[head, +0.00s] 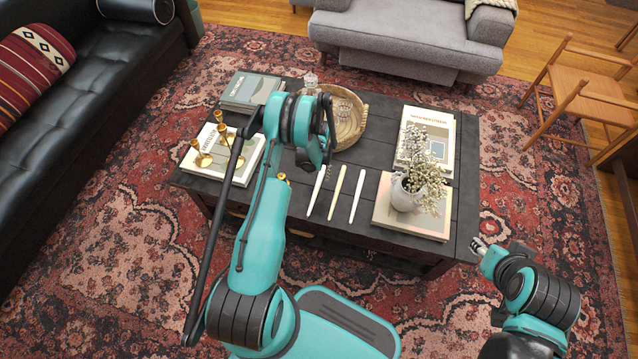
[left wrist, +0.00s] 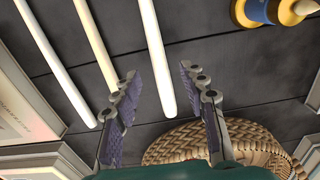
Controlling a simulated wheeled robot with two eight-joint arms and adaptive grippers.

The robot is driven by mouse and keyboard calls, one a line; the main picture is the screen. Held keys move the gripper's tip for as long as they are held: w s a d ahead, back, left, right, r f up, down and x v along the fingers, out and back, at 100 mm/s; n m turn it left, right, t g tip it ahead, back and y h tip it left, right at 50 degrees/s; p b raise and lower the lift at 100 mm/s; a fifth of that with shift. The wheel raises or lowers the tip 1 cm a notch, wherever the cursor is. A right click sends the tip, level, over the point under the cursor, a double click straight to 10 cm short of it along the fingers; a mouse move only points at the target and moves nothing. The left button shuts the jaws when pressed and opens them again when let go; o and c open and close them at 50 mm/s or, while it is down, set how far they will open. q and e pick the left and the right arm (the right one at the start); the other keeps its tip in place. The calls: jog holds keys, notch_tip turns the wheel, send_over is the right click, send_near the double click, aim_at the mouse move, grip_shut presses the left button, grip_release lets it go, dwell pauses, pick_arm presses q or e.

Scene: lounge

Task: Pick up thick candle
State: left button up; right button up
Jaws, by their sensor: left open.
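Three long candles lie side by side on the dark table (head: 385,160): a white one (head: 317,192) at left, a cream one (head: 337,194) in the middle and a white one (head: 357,197) at right. In the left wrist view their order is reversed; the candle nearest my fingers (left wrist: 156,55) looks slightly the widest there. My left gripper (left wrist: 158,76) is open and empty, with that candle's end showing between its fingers. The arm partly covers this candle's far end in the head view. My right gripper (head: 479,246) is beside the table's right front corner; its jaws are unclear.
A woven basket tray (head: 360,128) lies just beyond the candles. Brass candlesticks (head: 203,158) and books (head: 250,92) stand at left. A vase of flowers (head: 407,193) stands on a book at right. A grey sofa (head: 410,40) is behind the table.

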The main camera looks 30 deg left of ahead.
aim_at(319, 180)
pick_arm(q)
notch_tip(319, 180, down, 5)
jog(key=shift+r+b, duration=0.2)
jog(key=shift+b, duration=0.9)
jog(key=shift+r, duration=0.15)
grip_shut()
